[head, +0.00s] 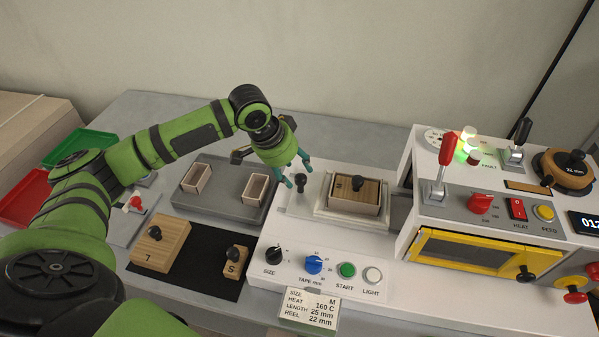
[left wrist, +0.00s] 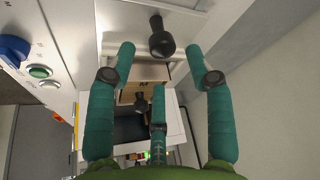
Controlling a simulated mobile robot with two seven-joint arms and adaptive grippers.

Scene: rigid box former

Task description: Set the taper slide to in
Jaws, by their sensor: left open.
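My left gripper (head: 298,174) reaches in over the white box former, its teal fingers apart and empty. Close to its fingertips is a black knob on a short stem (head: 300,183), left of the wooden block. No label shows on it, so I cannot tell for sure that it is the taper slide. In the left wrist view this black knob (left wrist: 161,42) lies just beyond and between the spread fingertips (left wrist: 161,55); contact is not visible. The wooden block (head: 345,196) with its own black knob sits in a pale tray on the machine. My right gripper is out of view.
The front panel has a SIZE knob (head: 274,255), a blue tape knob (head: 314,265) and a green START button (head: 347,270). A heater unit (head: 470,250) with levers stands at right. Wooden blocks (head: 160,247) lie on a black mat at left; small boxes (head: 197,178) sit on a grey tray.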

